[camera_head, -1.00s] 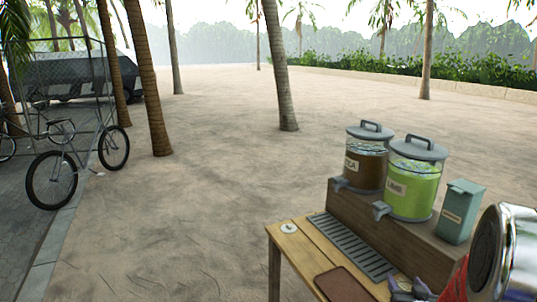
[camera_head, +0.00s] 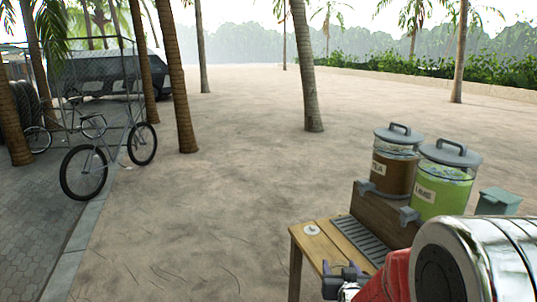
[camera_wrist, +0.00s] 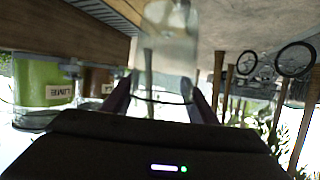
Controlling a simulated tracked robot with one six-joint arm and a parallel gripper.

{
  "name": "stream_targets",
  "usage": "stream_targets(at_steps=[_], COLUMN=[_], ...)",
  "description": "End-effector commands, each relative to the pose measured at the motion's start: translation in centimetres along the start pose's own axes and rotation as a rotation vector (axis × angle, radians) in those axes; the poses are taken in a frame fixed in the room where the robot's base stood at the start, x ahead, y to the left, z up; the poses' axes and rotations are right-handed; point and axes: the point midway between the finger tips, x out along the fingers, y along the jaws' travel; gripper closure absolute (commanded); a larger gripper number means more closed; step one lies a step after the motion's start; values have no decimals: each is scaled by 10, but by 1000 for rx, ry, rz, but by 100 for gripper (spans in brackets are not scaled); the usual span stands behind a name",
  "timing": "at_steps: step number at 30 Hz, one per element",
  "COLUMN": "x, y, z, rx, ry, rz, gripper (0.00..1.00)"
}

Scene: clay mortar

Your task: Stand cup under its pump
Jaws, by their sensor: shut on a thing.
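My gripper (camera_head: 343,274) is low beside the front of the wooden table. In the wrist view, its fingers (camera_wrist: 163,92) are shut on a clear cup (camera_wrist: 168,48), which looks blurred. The cup cannot be made out clearly in the head view. A brown drink jar (camera_head: 394,168) and a green lime jar (camera_head: 441,185) stand on a wooden riser (camera_head: 378,216), each with a grey tap low on its front. The lime jar also shows in the wrist view (camera_wrist: 38,80). A slatted grey drip tray (camera_head: 360,238) lies in front of the riser.
The wooden table (camera_head: 318,243) carries a small white disc (camera_head: 312,230) at its left corner. A teal box (camera_head: 497,201) stands right of the jars, partly behind my arm. Sandy ground left of the table is open; bicycles (camera_head: 84,172) and palms stand farther off.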

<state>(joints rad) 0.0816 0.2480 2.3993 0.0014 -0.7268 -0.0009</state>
Motion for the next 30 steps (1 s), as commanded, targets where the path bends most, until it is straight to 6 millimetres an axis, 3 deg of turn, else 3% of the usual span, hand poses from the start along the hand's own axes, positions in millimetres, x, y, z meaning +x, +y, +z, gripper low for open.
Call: stream_targets(at_steps=[3,9,25,30], x=[-2,-3,-3,-2], y=[-31,-49,-49,-37], z=[-3,-3,-3,-3], rx=[-17,-28,-28,-21], ry=[1,0,0,0], rz=[-48,-78,-77,-59], gripper=[69,69,69,69])
